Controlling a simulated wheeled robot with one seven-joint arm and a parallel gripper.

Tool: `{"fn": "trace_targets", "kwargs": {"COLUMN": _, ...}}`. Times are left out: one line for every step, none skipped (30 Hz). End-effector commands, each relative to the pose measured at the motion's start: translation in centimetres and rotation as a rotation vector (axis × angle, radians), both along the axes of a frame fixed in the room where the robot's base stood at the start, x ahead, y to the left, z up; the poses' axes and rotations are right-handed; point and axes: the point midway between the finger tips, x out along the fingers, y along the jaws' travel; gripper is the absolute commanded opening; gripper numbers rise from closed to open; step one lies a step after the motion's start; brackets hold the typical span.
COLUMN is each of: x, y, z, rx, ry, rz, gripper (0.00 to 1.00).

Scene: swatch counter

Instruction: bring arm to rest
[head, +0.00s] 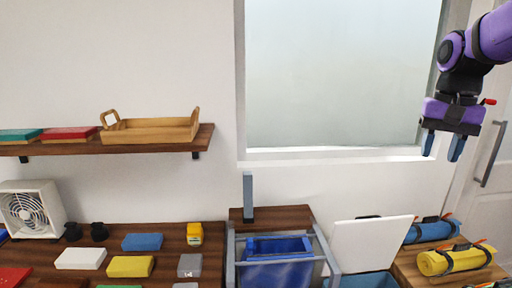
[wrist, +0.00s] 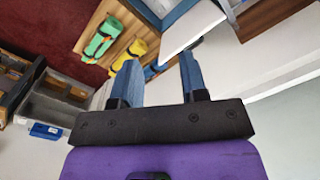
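My gripper (head: 443,143) is at the upper right of the head view, raised in front of the window's right edge. Its two blue fingers point down and stand apart with nothing between them. In the wrist view my gripper (wrist: 158,80) also shows its fingers spread and empty. My purple and black arm reaches in from the top right corner.
A wooden shelf (head: 150,142) holds a wooden tray (head: 150,132). The counter (head: 205,240) below bears several coloured blocks and a white fan (head: 30,208). A blue bin (head: 278,262), a white panel (head: 370,245) and a yellow roll (head: 455,259) stand lower right. Air around my gripper is clear.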

Motion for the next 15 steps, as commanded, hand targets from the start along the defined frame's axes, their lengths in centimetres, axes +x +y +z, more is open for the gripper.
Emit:
{"fn": "trace_targets", "kwargs": {"x": -1.5, "y": 0.6, "z": 0.4, "rx": -0.001, "ry": -0.036, "rz": 0.035, "gripper": 0.40}}
{"fn": "trace_targets", "kwargs": {"x": -2.2, "y": 0.9, "z": 0.5, "rx": -0.002, "ry": -0.058, "rz": 0.054, "gripper": 0.40}}
{"fn": "trace_targets", "kwargs": {"x": -3.2, "y": 1.3, "z": 0.7, "rx": -0.004, "ry": -0.084, "rz": 0.083, "gripper": 0.40}}
{"fn": "trace_targets", "kwargs": {"x": -4.0, "y": 1.6, "z": 0.7, "rx": -0.008, "ry": -0.103, "rz": 0.104, "gripper": 0.40}}
{"fn": "trace_targets", "kwargs": {"x": -4.7, "y": 1.9, "z": 0.8, "rx": -0.010, "ry": -0.123, "rz": 0.125, "gripper": 0.40}}
{"fn": "trace_targets", "kwargs": {"x": -5.7, "y": 2.2, "z": 0.8, "rx": -0.015, "ry": -0.150, "rz": 0.152, "gripper": 0.40}}
{"fn": "trace_targets", "kwargs": {"x": -6.4, "y": 2.6, "z": 0.8, "rx": -0.020, "ry": -0.169, "rz": 0.173, "gripper": 0.40}}
{"fn": "trace_targets", "kwargs": {"x": -7.2, "y": 2.8, "z": 0.7, "rx": -0.024, "ry": -0.188, "rz": 0.194, "gripper": 0.40}}
{"fn": "trace_targets", "kwargs": {"x": -8.1, "y": 3.2, "z": 0.7, "rx": -0.032, "ry": -0.215, "rz": 0.221, "gripper": 0.40}}
{"fn": "trace_targets", "kwargs": {"x": -8.9, "y": 3.4, "z": 0.6, "rx": -0.037, "ry": -0.233, "rz": 0.241, "gripper": 0.40}}
{"fn": "trace_targets", "kwargs": {"x": -9.6, "y": 3.7, "z": 0.5, "rx": -0.043, "ry": -0.254, "rz": 0.262, "gripper": 0.40}}
{"fn": "trace_targets", "kwargs": {"x": -10.5, "y": 4.1, "z": 0.4, "rx": -0.053, "ry": -0.279, "rz": 0.290, "gripper": 0.40}}
{"fn": "trace_targets", "kwargs": {"x": -11.2, "y": 4.3, "z": 0.2, "rx": -0.060, "ry": -0.299, "rz": 0.309, "gripper": 0.40}}
{"fn": "trace_targets", "kwargs": {"x": -11.9, "y": 4.5, "z": 0.0, "rx": -0.067, "ry": -0.317, "rz": 0.328, "gripper": 0.40}}
{"fn": "trace_targets", "kwargs": {"x": -12.7, "y": 4.8, "z": -0.2, "rx": -0.079, "ry": -0.341, "rz": 0.354, "gripper": 0.40}}
